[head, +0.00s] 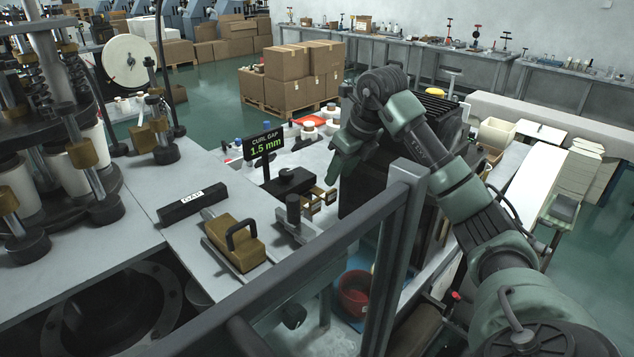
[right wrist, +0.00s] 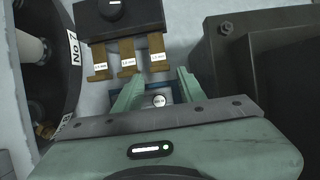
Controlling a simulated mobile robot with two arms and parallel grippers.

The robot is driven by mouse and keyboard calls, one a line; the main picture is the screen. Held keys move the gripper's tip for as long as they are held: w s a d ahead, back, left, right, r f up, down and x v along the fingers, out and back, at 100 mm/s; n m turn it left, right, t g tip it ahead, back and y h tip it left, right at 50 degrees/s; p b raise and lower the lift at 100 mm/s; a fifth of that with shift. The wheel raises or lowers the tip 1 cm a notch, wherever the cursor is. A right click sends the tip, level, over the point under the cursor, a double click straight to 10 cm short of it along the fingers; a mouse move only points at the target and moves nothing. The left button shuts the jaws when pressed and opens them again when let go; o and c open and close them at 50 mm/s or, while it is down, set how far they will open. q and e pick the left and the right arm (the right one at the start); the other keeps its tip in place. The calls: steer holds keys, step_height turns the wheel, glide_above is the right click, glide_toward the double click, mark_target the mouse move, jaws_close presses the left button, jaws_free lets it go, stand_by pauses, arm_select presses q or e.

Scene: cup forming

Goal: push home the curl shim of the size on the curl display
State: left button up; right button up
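The curl display (head: 265,145) reads "CURL GAP 1.5 mm" in green in the head view. Beside its post sits a dark shim block (head: 290,180) with brass shims (head: 318,203) sticking out. In the right wrist view the block (right wrist: 117,18) has three brass shims side by side: left (right wrist: 101,72), middle (right wrist: 130,70) and right (right wrist: 157,63). Their white labels are too small to read surely. My right gripper (head: 335,177) is near the shims; in the wrist view its fingers (right wrist: 160,78) are apart, just short of the right shim, with nothing gripped. My left gripper is not in view.
A brass block with a black handle (head: 238,243) and a black bar marked GAP (head: 192,204) lie on the bench. A dark box-shaped housing (right wrist: 270,50) stands right of my right gripper. A grey frame rail (head: 310,245) crosses the foreground.

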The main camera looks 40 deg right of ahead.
mark_target(331, 190)
steer(key=p+x, duration=0.1)
steer(key=x, duration=0.2)
steer(key=shift+s+a+f, duration=0.1)
steer(key=shift+f, duration=0.2)
steer(key=p+x, duration=0.1)
steer(key=x, duration=0.2)
steer(key=shift+f, duration=0.15)
steer(key=shift+w+f, duration=0.25)
steer(key=shift+f, duration=0.05)
jaws_close()
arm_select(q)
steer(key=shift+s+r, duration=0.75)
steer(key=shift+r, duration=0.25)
